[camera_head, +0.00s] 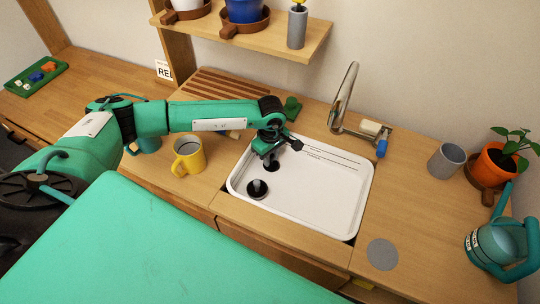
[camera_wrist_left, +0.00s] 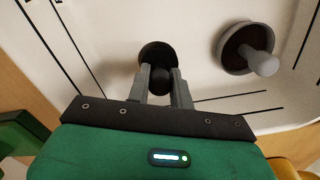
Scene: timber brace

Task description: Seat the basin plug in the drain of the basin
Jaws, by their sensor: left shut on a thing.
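The white basin (camera_head: 315,190) is set into the worktop. My left gripper (camera_head: 270,159) reaches down into its upper left part. In the left wrist view its fingers (camera_wrist_left: 160,92) are shut on a dark round knob (camera_wrist_left: 161,76), which I take for the basin plug's grip. A dark disc (camera_wrist_left: 157,50) lies just beyond the knob; whether it is plug or drain opening, I cannot tell. Beside it is a dark round fitting with a grey post (camera_wrist_left: 246,48), also seen nearer the basin's front left in the head view (camera_head: 258,188). My right gripper is not in view.
A yellow mug (camera_head: 188,157) stands left of the basin. A tap (camera_head: 343,98) rises behind it, next to a blue-capped item (camera_head: 382,145). A grey cup (camera_head: 446,161), potted plant (camera_head: 496,163) and watering can (camera_head: 500,240) stand right. The basin's right half is clear.

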